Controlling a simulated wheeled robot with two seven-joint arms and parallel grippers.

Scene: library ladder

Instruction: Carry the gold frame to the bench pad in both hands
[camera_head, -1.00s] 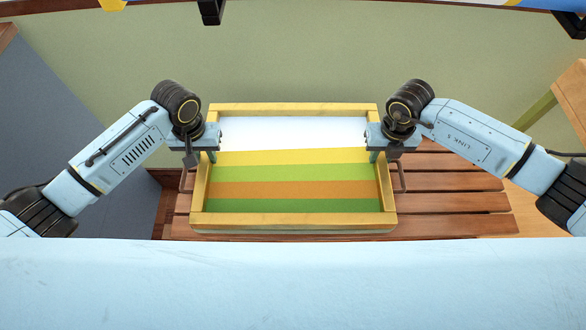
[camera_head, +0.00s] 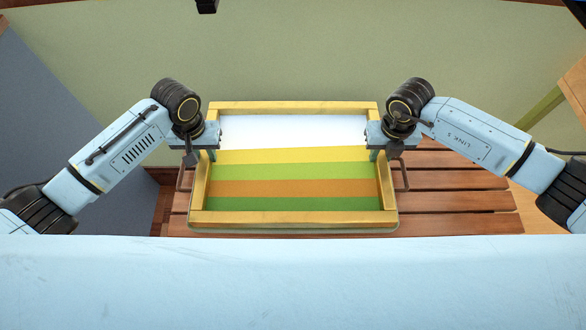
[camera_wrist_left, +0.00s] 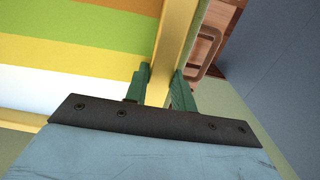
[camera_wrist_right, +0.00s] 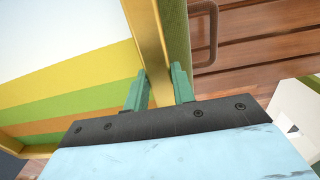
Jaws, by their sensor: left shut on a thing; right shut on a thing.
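The gold frame (camera_head: 293,219) is a rectangle around a white, yellow, green and orange striped panel. It is level in front of me, over the slatted wooden bench (camera_head: 460,187). My left gripper (camera_head: 210,155) is shut on its left side bar, and my right gripper (camera_head: 375,155) is shut on its right side bar. In the left wrist view the fingers (camera_wrist_left: 160,74) straddle the gold bar; in the right wrist view the fingers (camera_wrist_right: 158,72) do too. A pale rounded edge shows just under the frame's near bar; I cannot tell whether it is the pad or whether they touch.
A brown loop handle (camera_wrist_right: 205,35) is close beside the right fingers, and another (camera_wrist_left: 205,55) is beside the left ones. A grey panel (camera_head: 50,120) stands at the left and a wooden piece of furniture (camera_head: 570,95) at the right. Bare slats lie right of the frame.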

